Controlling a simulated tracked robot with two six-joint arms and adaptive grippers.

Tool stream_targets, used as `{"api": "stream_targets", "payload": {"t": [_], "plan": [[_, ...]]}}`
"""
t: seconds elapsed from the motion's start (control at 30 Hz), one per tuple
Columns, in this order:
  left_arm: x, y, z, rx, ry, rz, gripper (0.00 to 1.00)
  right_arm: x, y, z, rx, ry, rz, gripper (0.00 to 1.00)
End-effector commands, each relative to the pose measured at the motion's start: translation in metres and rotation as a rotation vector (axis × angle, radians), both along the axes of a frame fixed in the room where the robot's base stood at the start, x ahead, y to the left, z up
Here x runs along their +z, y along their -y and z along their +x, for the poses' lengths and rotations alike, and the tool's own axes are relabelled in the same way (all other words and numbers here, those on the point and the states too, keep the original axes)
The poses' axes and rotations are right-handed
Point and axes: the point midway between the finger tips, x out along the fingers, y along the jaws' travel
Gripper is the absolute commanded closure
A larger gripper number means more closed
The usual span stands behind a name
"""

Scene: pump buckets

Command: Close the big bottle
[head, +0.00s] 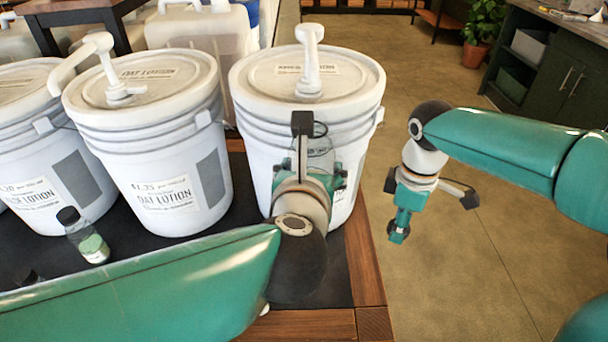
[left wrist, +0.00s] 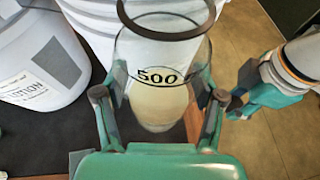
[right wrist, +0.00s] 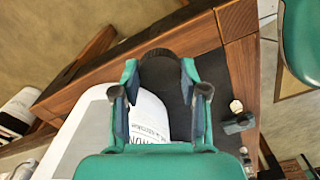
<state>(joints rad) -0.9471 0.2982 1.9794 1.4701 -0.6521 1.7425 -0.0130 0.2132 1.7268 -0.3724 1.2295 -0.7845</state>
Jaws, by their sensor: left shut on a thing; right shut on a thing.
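The big bottle, a clear jar marked 500 (left wrist: 160,95), is in my left gripper (left wrist: 158,125), fingers on both sides. It is upright, its wide mouth uncovered, with pale contents in its lower part. In the head view, my left gripper (head: 303,140) partly hides the bottle (head: 321,150) in front of the right bucket. My right gripper (right wrist: 162,85) is shut on a round black cap (right wrist: 160,54). In the head view, my right gripper (head: 399,232) hangs right of the table, apart from the bottle; the cap is hard to make out there.
Several white pump buckets stand along the table, including the oat lotion bucket (head: 150,140) and the right bucket (head: 300,75). A small bottle with a black cap (head: 87,238) stands on the dark mat at left. The table's wooden edge (head: 362,250) lies below my grippers. Floor is open at right.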

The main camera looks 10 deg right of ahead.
Motion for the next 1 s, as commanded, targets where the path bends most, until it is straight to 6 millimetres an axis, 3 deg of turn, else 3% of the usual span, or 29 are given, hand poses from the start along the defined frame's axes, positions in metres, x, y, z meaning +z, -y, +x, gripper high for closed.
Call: {"api": "stream_targets", "payload": {"t": [0.27,0.3,0.67,1.0], "plan": [[0.0013,-0.0003,0.0002,0.0,0.002,-0.002,0.79,0.0,-0.0002,0.0002,0.001,0.0,0.0,0.67],[0.0013,-0.0003,0.0002,0.001,0.002,-0.001,0.32,0.0,-0.0003,0.0002,0.001,0.0,0.0,0.67],[0.0011,-0.0006,0.0004,0.001,0.002,-0.001,0.92,0.0,-0.0006,0.0004,0.001,0.0,0.0,0.67],[0.0012,-0.0005,0.0003,0.001,0.002,-0.001,0.93,0.0,-0.0005,0.0003,0.001,0.0,0.0,0.67]]}}
